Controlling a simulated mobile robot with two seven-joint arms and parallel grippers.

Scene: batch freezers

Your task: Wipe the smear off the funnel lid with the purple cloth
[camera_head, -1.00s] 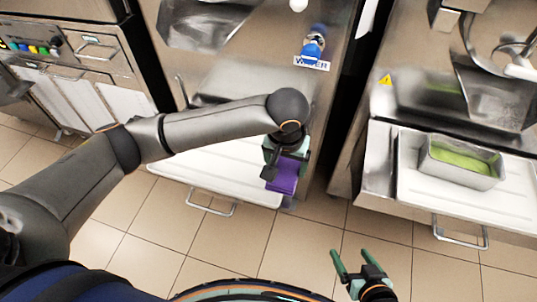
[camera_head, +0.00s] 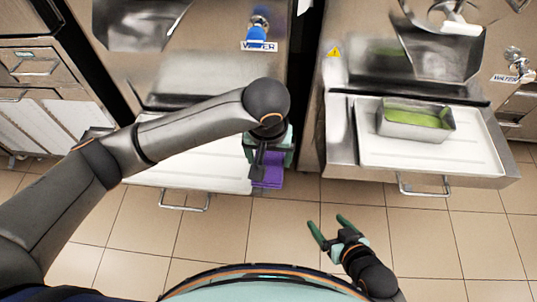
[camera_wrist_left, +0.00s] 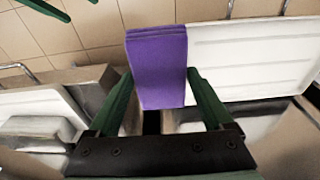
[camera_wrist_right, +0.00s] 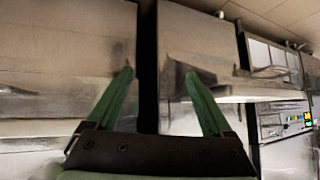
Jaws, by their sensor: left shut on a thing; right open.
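The purple cloth (camera_head: 268,172) is a folded block that hangs below my left gripper (camera_head: 266,150), above the gap between the two machines. In the left wrist view the cloth (camera_wrist_left: 158,68) sits between the green fingers of the left gripper (camera_wrist_left: 160,85), which is shut on it. My right gripper (camera_head: 328,228) is open and empty above the floor; its spread fingers also show in the right wrist view (camera_wrist_right: 158,85). I cannot make out the funnel lid or its smear in any view.
A metal pan of green stuff (camera_head: 415,120) stands on the white tray (camera_head: 440,157) of the right machine. The left machine has a white shelf (camera_head: 190,178), partly behind my left arm. Both have front handles. The tiled floor (camera_head: 220,232) in front is clear.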

